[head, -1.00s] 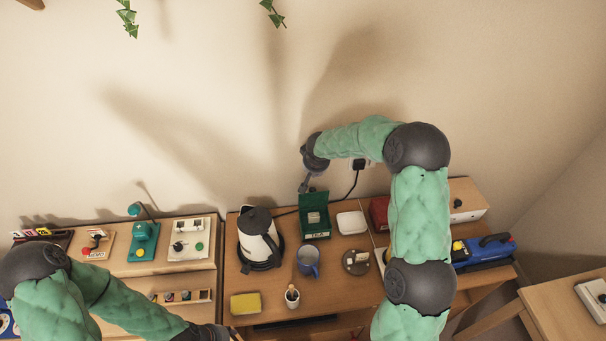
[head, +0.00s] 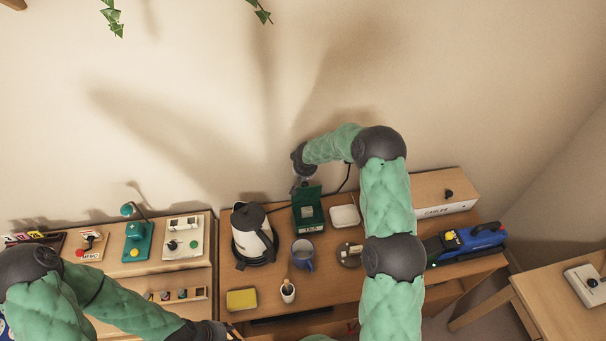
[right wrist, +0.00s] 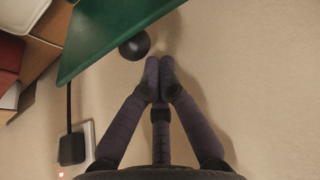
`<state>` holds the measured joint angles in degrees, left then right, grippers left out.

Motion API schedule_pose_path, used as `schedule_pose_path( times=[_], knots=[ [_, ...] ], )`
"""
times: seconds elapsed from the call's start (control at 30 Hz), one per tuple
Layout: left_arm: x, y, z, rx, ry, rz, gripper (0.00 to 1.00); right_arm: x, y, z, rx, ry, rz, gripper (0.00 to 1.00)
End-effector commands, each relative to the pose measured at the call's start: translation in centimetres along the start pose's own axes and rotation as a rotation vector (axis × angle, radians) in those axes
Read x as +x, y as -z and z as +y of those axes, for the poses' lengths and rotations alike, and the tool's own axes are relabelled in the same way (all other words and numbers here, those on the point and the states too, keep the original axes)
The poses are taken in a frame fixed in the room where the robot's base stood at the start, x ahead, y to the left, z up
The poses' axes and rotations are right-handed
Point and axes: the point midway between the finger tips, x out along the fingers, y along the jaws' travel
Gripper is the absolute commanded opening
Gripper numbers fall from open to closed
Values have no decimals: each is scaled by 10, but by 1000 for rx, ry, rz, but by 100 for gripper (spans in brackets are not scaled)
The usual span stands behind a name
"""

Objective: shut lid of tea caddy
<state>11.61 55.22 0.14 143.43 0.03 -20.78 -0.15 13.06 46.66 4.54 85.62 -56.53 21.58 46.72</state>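The green tea caddy (head: 309,222) stands on the desk right of the kettle. Its lid (head: 307,194) is open and stands up at the back, towards the wall. My right gripper (head: 298,188) is behind the raised lid, at its upper left, partly hidden in the head view. In the right wrist view my right gripper (right wrist: 159,68) has its fingers together and empty. The lid (right wrist: 115,30) fills the top there, with a dark round knob (right wrist: 135,46) just beyond the fingertips; I see a small gap. My left gripper (head: 222,330) is at the bottom edge, its fingers unclear.
The kettle (head: 253,232), a blue-grey mug (head: 302,253), a white dish (head: 345,215), a small cup (head: 288,291) and a yellow sponge (head: 241,299) stand around the caddy. A plug and cord (right wrist: 72,147) are on the wall close by. My right forearm hangs over the desk's right part.

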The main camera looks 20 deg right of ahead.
Motion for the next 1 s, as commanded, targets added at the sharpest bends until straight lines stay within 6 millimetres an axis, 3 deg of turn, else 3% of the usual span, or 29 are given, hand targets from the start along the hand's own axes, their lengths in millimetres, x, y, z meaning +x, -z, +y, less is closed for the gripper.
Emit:
schedule_pose_path(
  times=[1.0],
  knots=[
    [17, 1, -6, 0, 0, 0, 40, -5, -3, 0, -1, 0, 1, 0]
  ],
)
